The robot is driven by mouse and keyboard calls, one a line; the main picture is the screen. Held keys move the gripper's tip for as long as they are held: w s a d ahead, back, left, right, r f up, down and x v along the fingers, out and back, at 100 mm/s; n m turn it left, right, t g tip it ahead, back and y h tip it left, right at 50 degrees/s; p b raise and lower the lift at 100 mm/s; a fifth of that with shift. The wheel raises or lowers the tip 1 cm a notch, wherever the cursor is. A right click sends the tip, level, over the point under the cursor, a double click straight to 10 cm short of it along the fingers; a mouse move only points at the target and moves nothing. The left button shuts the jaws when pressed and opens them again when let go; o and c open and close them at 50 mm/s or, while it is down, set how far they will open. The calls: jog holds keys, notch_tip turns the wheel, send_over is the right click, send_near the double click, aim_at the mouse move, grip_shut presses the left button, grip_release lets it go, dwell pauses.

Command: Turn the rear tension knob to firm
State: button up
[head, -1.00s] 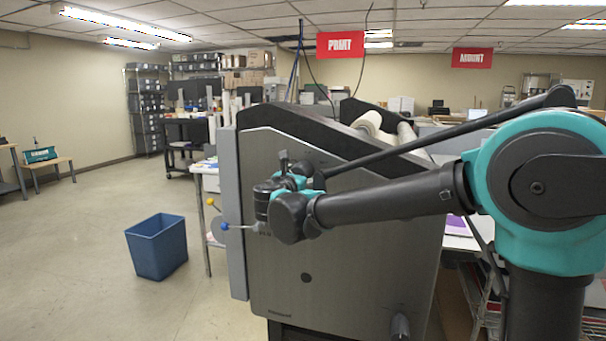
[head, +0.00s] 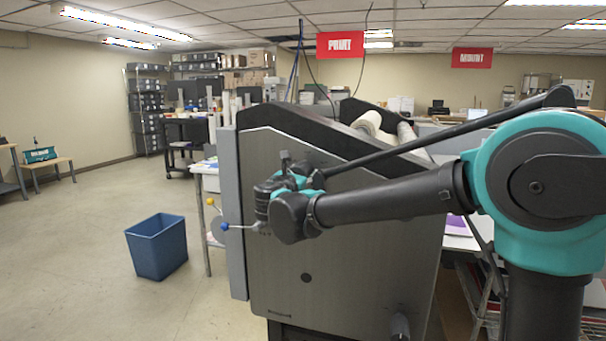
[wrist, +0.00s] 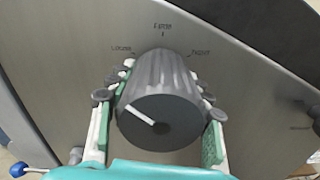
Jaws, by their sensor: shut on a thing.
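The rear tension knob (wrist: 160,98) is a grey ribbed knob on the machine's metal side panel, seen large in the wrist view. A white pointer line on its face slants from near the centre to the upper left. Small blurred labels stand around it at the left, top and right; I cannot read them surely. My gripper (wrist: 163,88) is shut on the knob, one finger on each side. In the head view my gripper (head: 276,188) is at the panel's upper left, and my own wrist hides the knob.
The laminator's side panel (head: 345,245) fills the middle. Levers with a blue ball (head: 224,226) and a yellow ball (head: 210,202) stick out at its left edge, near my wrist. A blue bin (head: 157,247) stands on the open floor to the left.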

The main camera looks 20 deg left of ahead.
jog(key=m, duration=0.5)
jog(key=shift+a, duration=0.1)
jog(key=shift+m, duration=2.3)
jog(key=o, duration=1.2)
jog(key=shift+r, duration=0.1)
jog(key=shift+c, duration=0.2)
jog(key=s, duration=1.2)
